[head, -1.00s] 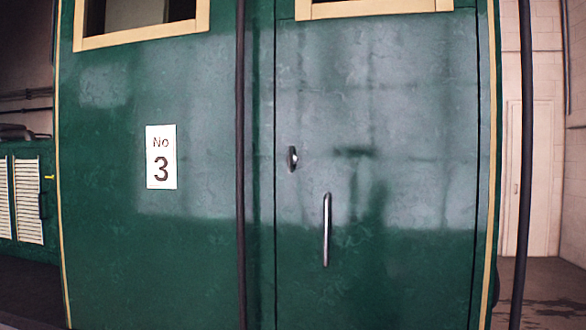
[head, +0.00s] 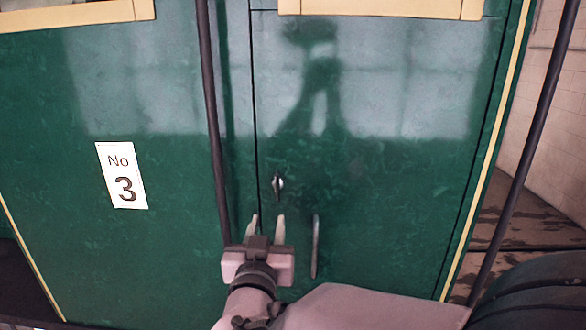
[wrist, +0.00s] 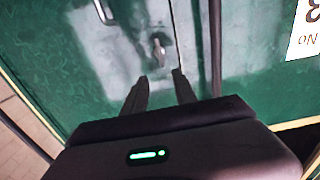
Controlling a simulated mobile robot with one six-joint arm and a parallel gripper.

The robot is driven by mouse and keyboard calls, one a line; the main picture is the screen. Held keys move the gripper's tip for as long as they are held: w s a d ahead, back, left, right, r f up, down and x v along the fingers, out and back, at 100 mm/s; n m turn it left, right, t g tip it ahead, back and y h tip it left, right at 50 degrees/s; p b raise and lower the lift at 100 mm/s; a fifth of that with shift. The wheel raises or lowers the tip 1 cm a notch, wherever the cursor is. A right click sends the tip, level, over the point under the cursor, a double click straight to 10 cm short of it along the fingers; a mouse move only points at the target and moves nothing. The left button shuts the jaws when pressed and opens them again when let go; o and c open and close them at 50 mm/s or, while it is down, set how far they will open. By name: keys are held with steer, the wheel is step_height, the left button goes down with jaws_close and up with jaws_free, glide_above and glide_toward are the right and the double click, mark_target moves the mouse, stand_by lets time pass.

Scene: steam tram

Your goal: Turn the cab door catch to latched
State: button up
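The cab door (head: 370,170) is a green panel, closed, with a dark seam down its left side. The catch (head: 278,185) is a small metal turn piece near that seam, standing roughly upright. In the wrist view the catch (wrist: 159,49) lies just beyond the fingertips. My gripper (head: 266,222) is open, its two pale fingers apart and pointing up toward the door, a little below and left of the catch. In the wrist view my gripper (wrist: 160,80) has nothing between its fingers. I cannot tell how far the tips are from the door.
A vertical metal door handle (head: 315,247) is right of the catch, close to my gripper. A dark upright rail (head: 213,120) stands left of the seam, and another dark rail (head: 523,150) at the right. A white No 3 plate (head: 122,175) is on the green side panel.

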mark_target(276, 187)
steer(key=w+p, duration=0.1)
steer(key=w, duration=0.3)
steer(key=w+p, duration=0.2)
steer(key=w, duration=0.3)
steer(key=w+p, duration=0.1)
steer(key=w, duration=0.4)
steer(key=shift+w+d+p, duration=0.25)
steer(key=shift+d+p, duration=0.05)
steer(key=shift+w+a, duration=0.1)
steer(key=shift+w, duration=0.25)
steer(key=shift+s, duration=0.1)
jaws_close()
